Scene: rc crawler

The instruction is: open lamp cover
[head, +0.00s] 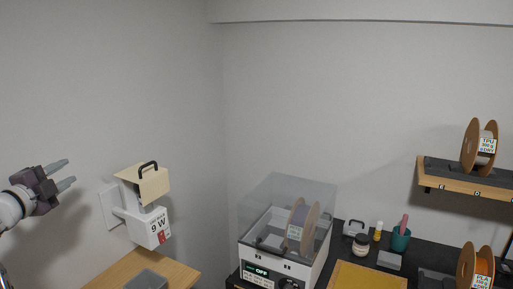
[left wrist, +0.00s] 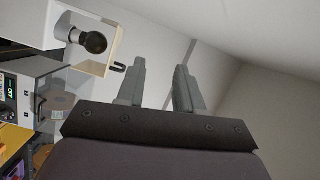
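The lamp is a white box (head: 150,227) fixed to the wall in the left part of the head view, with a "9 W" label on its front. Its cream cover (head: 154,184) stands raised and tilted above the box, with a black handle (head: 148,166) on top. The left wrist view shows the cover edge-on (left wrist: 116,46) and a dark round bulb-like part (left wrist: 92,41) exposed beside it. My left gripper (head: 65,174) is open and empty, left of the cover and apart from it. Its spread fingers also show in the left wrist view (left wrist: 160,75). My right gripper is out of view.
A wooden table (head: 180,274) with a dark grey block (head: 146,280) lies below the lamp. A filament dryer with a clear lid (head: 287,195) stands right of it. A wall shelf (head: 480,184) holds a spool at right. The wall around my left gripper is clear.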

